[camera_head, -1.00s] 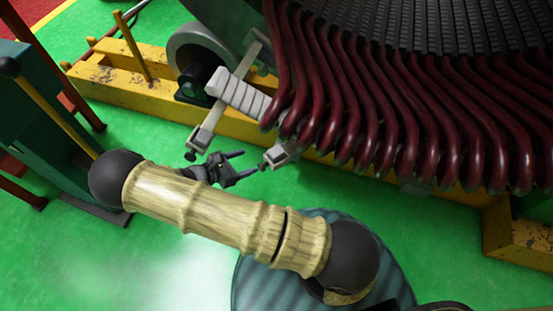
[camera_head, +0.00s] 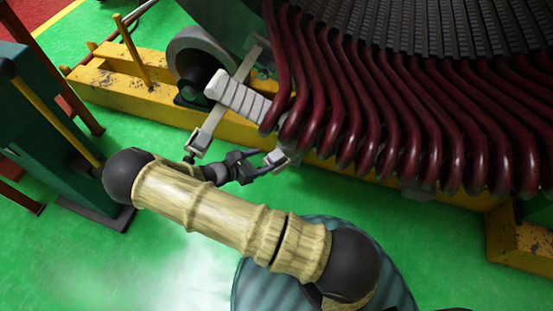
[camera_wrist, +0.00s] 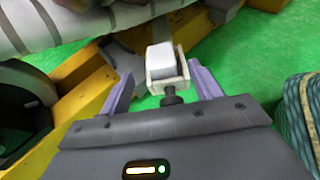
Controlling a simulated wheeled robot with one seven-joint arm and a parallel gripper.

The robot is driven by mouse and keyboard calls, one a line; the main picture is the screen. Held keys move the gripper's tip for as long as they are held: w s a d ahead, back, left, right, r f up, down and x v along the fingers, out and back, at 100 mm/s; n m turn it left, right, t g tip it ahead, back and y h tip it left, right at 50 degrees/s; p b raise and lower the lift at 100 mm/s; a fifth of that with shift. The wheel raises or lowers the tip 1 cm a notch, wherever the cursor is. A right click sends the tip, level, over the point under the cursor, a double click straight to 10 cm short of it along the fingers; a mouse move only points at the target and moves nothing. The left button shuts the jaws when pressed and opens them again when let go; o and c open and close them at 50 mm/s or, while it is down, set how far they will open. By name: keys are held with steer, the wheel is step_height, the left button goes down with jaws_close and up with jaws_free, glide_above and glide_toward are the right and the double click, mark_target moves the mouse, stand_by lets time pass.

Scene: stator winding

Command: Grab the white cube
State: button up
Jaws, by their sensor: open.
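The white cube (camera_wrist: 161,60) sits in a small pale bracket (camera_wrist: 166,84) with a dark knob below it, at the upper middle of the wrist view. My gripper (camera_wrist: 160,74) is open, with one purple finger on each side of the bracket and cube. The fingers look apart from the cube, and nothing is held. In the head view, my gripper (camera_head: 256,163) reaches the small bracket (camera_head: 277,158) below the coils. The cube is too small there to make out clearly.
Dark red coils (camera_head: 390,130) of the stator hang just above and right of the bracket. A yellow beam (camera_head: 140,92) runs behind it. A grey ribbed bar (camera_head: 240,98) slants above. A teal stand (camera_head: 45,130) is at left. Green floor lies open below.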

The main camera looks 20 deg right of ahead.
mark_target(273, 156)
steer(key=shift+b+x, duration=1.05)
steer(key=shift+x, duration=1.55)
steer(key=c, duration=1.1)
steer(key=shift+r, duration=0.15)
step_height(273, 156, up, 4)
steer(key=shift+s+r+p, duration=0.1)
steer(key=shift+p, duration=1.1)
steer(key=s+a+p, duration=0.3)
steer(key=s+a, duration=0.7)
steer(key=s, duration=0.4)
steer(key=shift+s+a+f, duration=0.3)
steer(key=shift+f, duration=0.15)
